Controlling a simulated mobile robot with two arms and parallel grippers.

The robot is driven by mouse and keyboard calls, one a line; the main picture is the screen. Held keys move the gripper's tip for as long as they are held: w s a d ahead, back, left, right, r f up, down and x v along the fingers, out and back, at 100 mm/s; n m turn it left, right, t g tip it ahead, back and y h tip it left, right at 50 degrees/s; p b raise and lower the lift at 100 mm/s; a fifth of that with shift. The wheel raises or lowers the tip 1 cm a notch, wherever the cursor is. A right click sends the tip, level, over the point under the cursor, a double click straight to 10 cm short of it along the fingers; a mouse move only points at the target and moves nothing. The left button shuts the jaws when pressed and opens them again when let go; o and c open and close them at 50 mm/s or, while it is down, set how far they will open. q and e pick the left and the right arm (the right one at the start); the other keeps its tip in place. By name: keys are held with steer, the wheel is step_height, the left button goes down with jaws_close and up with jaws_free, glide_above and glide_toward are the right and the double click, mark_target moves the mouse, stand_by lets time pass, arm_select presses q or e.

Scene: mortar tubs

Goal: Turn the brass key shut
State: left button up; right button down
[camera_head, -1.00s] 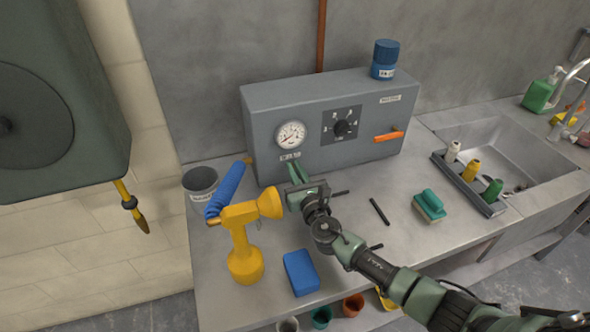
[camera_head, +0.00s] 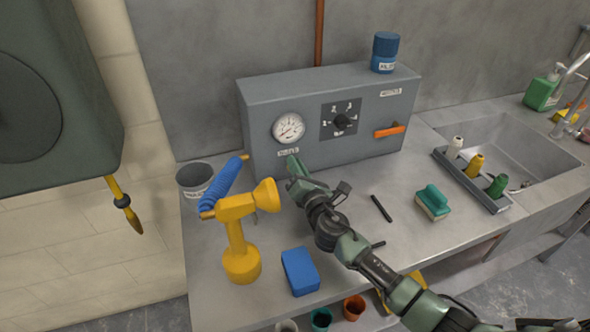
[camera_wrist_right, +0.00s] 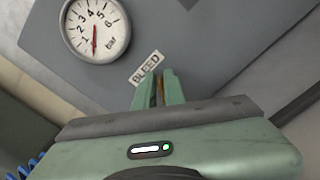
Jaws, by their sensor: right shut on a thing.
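The grey panel box (camera_head: 350,95) stands at the back of the bench, with a round gauge (camera_head: 289,128) on its front. A white label under the gauge reads BLEED (camera_wrist_right: 146,68) in the right wrist view. My right gripper (camera_head: 293,163) is at the panel's lower left, just below that label. Its two green fingers are shut on a narrow brass-coloured piece, the brass key (camera_wrist_right: 158,92), which shows only as a sliver between them. The key's angle is mostly hidden by the fingers. My left gripper is in no view.
A black dial (camera_head: 342,121) and an orange handle (camera_head: 389,131) sit on the panel. A yellow funnel-topped object (camera_head: 238,235), a blue coil (camera_head: 221,188), a grey cup (camera_head: 196,180) and a blue sponge (camera_head: 300,271) stand near my right arm. A sink (camera_head: 520,150) is at right.

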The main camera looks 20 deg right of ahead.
steer(key=m, duration=0.2)
steer(key=m+b, duration=0.2)
steer(key=m, duration=0.1)
steer(key=shift+d+f+m, duration=0.15)
steer(key=shift+f+m, duration=0.15)
steer(key=shift+f, duration=0.05)
steer(key=m+b, duration=0.1)
steer(key=m, duration=0.3)
steer(key=shift+f+m, duration=0.15)
steer(key=shift+m, duration=0.15)
steer(key=c, duration=1.5)
jaws_free()
steer(key=s, duration=0.7)
steer(key=shift+s+d+b, duration=0.15)
steer(key=shift+s+b, duration=0.15)
steer(key=shift+s, duration=0.1)
